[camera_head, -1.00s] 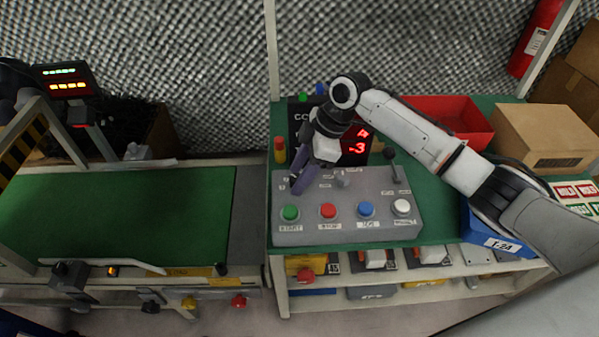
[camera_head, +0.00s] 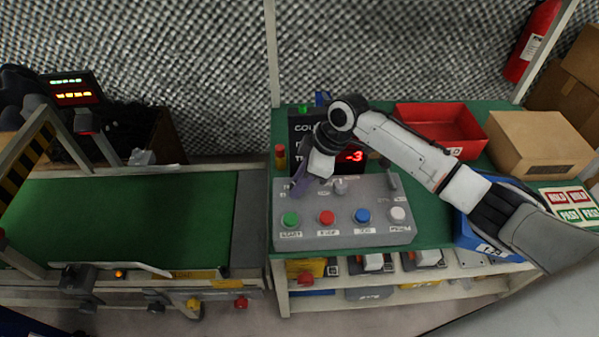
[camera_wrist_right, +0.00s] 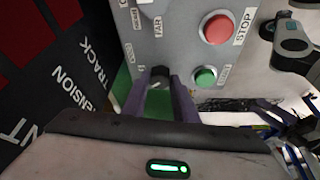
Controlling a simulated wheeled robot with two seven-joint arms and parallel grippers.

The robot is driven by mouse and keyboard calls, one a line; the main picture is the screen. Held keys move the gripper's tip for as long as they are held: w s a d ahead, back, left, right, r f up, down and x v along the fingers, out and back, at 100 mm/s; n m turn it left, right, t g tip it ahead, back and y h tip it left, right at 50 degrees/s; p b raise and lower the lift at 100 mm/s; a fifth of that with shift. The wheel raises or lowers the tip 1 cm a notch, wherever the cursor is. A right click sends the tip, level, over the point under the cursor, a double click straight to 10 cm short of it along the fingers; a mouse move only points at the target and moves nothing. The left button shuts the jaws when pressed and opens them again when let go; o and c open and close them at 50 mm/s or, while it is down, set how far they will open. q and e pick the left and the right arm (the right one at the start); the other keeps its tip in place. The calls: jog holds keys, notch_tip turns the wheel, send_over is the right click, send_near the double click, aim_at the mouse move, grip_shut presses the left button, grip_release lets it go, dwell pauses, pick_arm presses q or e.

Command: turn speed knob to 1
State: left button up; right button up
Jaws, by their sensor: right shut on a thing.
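The grey control panel (camera_head: 345,236) stands on the green-topped bench. It carries a green button (camera_head: 290,219), a red button (camera_head: 326,217), a blue button and a white button along its front. My right gripper (camera_head: 299,188) is at the panel's back left, with its purple fingers pointing down. In the right wrist view the fingers (camera_wrist_right: 158,92) are shut around a dark knob (camera_wrist_right: 159,72) beside the green button. The knob's pointer and scale are not readable, and the gripper hides it in the head view. My left gripper is not in view.
A grey selector (camera_head: 341,187) sits just right of the gripper, and a lever stands farther right. A dark display (camera_head: 355,157) with red digits stands behind the panel. A red bin (camera_head: 440,128) and a cardboard box (camera_head: 540,140) are at the back right. A conveyor (camera_head: 120,215) lies left.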

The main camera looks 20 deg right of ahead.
jog(key=m+p, duration=0.1)
jog(key=p, duration=0.1)
jog(key=m+p, duration=0.1)
jog(key=p, duration=0.1)
jog(key=m+t+h+p, duration=0.1)
jog(key=m+p, duration=0.1)
jog(key=shift+s+a+r, duration=0.15)
jog(key=shift+r, duration=0.15)
jog(key=shift+f+m+t+p, duration=0.15)
jog(key=shift+m+t+p, duration=0.2)
jog(key=shift+m, duration=0.35)
jog(key=shift+m+h, duration=0.4)
jog(key=shift+m, duration=0.3)
jog(key=o, duration=1)
jog(key=shift+f, duration=0.1)
jog(key=v, duration=1)
jog(key=shift+s, duration=0.15)
